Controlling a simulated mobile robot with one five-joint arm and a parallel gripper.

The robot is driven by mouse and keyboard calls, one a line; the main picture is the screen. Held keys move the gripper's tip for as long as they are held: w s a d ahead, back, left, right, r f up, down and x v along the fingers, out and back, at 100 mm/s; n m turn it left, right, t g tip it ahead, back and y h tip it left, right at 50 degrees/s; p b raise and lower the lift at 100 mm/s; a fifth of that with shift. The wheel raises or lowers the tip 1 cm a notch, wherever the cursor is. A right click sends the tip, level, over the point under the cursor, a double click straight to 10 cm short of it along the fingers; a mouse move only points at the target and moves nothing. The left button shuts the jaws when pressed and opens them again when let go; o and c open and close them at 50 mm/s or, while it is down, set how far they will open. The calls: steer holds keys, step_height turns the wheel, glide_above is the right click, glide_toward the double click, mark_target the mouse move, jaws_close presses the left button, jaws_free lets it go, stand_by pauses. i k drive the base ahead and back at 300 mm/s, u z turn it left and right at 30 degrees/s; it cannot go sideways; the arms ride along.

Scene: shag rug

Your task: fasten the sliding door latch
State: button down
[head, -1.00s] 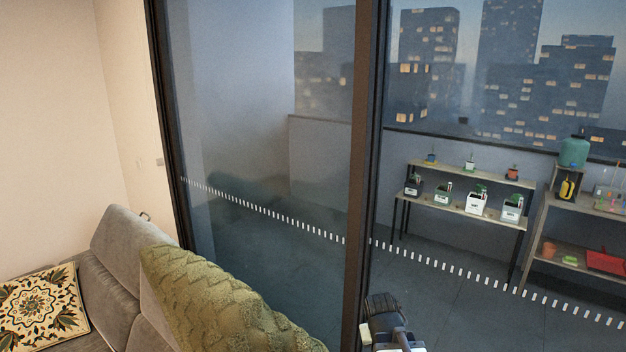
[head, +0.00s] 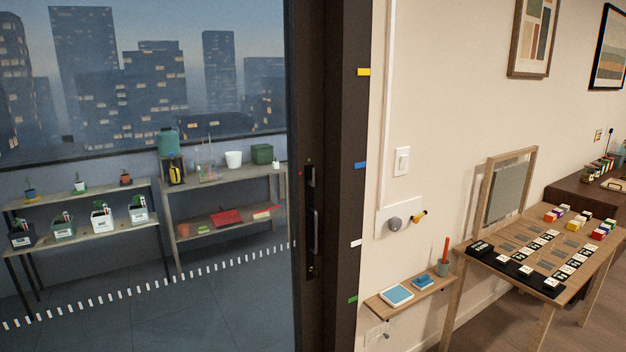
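The sliding glass door's dark frame (head: 308,60) stands upright near the middle of the head view. On it are a vertical pull handle (head: 316,232) and, above that, a small latch fitting (head: 310,176) with a tiny red mark and a tiny green mark beside it. I cannot tell the latch's position at this size. The dark jamb (head: 345,130) to the right carries yellow, blue, white and green marks. The door edge appears to be against or very close to the jamb. My gripper is not in view.
Right of the jamb, a small wall shelf (head: 410,292) juts out below a wall plate with a grey knob (head: 394,223). A wooden table (head: 470,262) with several small blocks stands farther right. Plant shelves (head: 85,198) are behind the glass.

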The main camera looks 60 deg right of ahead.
mark_target(312, 182)
steer(key=z, duration=0.4)
steer(key=k, duration=0.85)
steer(key=z, duration=0.55)
steer(key=i, duration=1.15)
